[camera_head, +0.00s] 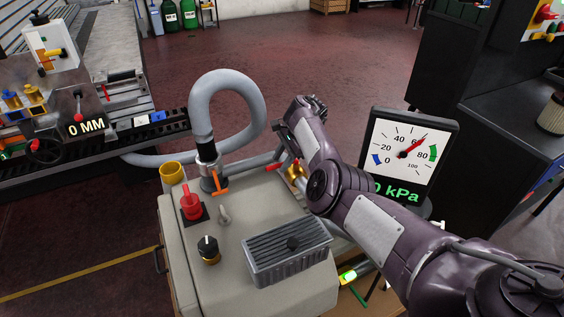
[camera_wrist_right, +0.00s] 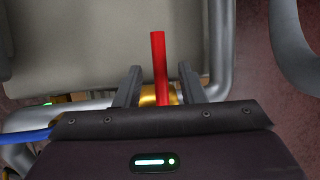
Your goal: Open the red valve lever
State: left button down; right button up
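The red valve lever (camera_head: 274,166) sticks out to the left of a brass valve (camera_head: 298,171) on the grey pipe at the machine's far right edge. In the right wrist view the red lever (camera_wrist_right: 159,62) runs lengthwise between the two dark fingers of my right gripper (camera_wrist_right: 160,84). There is a visible gap on each side of the lever, so the fingers are open. In the head view my right gripper (camera_head: 284,146) is right at the lever, and the arm partly hides the valve. My left gripper is not in view.
A gauge (camera_head: 409,152) stands right of my right arm; its needle points between 60 and 80. A grey hose (camera_head: 205,98) loops up left of the gripper. On the beige machine top are a red knob (camera_head: 192,205), a black knob (camera_head: 208,248) and a ribbed grey block (camera_head: 286,252).

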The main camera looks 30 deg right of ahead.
jog(key=shift+a+f, duration=0.1)
jog(key=shift+f, duration=0.05)
grip_shut()
